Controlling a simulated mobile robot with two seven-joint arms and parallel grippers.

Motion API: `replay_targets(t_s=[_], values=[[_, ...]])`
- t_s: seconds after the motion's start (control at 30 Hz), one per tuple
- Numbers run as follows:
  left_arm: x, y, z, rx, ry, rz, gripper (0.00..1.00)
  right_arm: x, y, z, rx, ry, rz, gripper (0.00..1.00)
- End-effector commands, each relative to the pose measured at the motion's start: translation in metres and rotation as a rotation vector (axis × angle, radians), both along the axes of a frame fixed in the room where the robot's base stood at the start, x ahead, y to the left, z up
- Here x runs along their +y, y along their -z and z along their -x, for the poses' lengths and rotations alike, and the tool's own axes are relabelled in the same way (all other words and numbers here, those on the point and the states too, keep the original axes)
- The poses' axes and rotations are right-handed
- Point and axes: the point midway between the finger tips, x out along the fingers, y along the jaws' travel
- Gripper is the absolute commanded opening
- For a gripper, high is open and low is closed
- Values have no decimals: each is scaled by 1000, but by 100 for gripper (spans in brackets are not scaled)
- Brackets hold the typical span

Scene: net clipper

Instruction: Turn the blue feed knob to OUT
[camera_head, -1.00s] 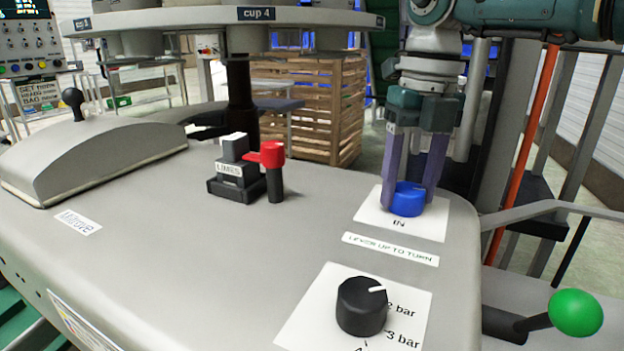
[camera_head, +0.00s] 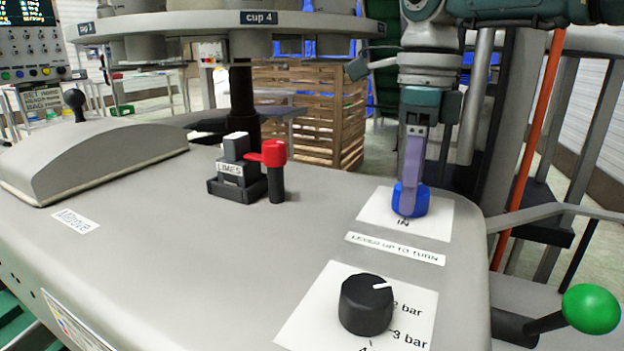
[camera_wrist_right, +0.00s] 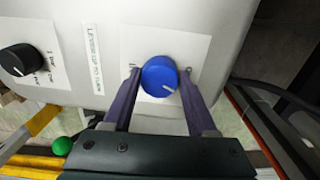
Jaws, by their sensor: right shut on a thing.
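The blue feed knob (camera_head: 411,200) stands on a white label plate (camera_head: 437,222) on the grey machine top, at the right. My right gripper (camera_head: 410,195) reaches down from above and is shut on the knob; in the head view its fingers line up one behind the other. In the right wrist view the blue knob (camera_wrist_right: 159,76) sits between the two purple fingertips (camera_wrist_right: 160,77). Its white pointer mark faces the lower right there. The word IN shows on the plate in front of the knob; I cannot read OUT. My left gripper is not in view.
A strip reading LEVER UP TO TURN (camera_head: 395,248) lies in front of the plate. A black pressure knob (camera_head: 366,305) is nearer. A green-balled lever (camera_head: 590,308) sticks out at the lower right. A red-capped post (camera_head: 274,165) stands by a black block (camera_head: 237,180).

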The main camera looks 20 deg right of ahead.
Motion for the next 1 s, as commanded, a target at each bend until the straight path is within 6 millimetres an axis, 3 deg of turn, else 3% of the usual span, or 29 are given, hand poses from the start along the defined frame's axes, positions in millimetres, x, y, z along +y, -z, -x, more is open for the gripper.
replay_targets(t_s=[0.5,1.0], values=[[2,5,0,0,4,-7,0,1,0,0,0,-359,-1,2],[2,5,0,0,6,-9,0,1,-1,0,0,-440,-1,2]])
